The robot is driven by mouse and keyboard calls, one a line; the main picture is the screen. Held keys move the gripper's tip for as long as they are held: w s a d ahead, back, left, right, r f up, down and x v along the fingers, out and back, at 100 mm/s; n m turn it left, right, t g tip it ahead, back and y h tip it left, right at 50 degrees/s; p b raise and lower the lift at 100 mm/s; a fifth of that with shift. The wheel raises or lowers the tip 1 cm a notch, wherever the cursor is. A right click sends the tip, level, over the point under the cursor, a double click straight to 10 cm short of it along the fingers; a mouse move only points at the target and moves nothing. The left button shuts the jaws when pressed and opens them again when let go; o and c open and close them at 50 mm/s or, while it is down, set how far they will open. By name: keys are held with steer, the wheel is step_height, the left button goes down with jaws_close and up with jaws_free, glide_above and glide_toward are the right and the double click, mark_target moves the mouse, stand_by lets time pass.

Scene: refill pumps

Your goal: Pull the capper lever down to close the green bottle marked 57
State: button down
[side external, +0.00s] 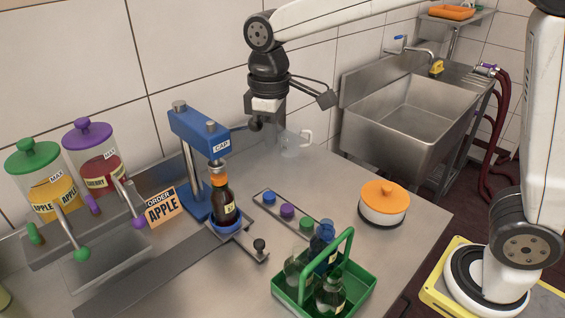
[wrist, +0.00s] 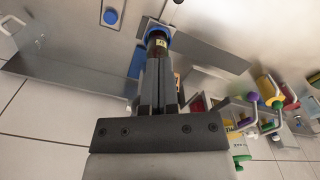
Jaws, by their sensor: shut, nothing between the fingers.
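The blue capper (side external: 200,135), labelled CAP, stands by the wall. Its lever (side external: 240,127) sticks out to the right and ends in a black knob (side external: 255,124). A dark brown bottle (side external: 225,208) with an orange neck stands upright in the blue holder under the capper head. Its small label is too small to read. The bottle also shows in the wrist view (wrist: 157,44), partly hidden behind my fingers. My gripper (side external: 277,113) is shut and empty, close beside the lever knob; I cannot tell whether they touch. It also shows in the wrist view (wrist: 160,70).
A green crate (side external: 354,290) with several bottles stands in front. A strip (side external: 265,201) with coloured caps lies right of the capper. A clear mug (side external: 290,143) is behind my gripper. An orange-lidded pot (side external: 384,205) is at right, two dispensers and an APPLE order sign (side external: 163,207) at left.

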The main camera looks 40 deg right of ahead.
steer(key=shift+r, duration=0.2)
step_height(320, 180, up, 9)
stand_by(1.2)
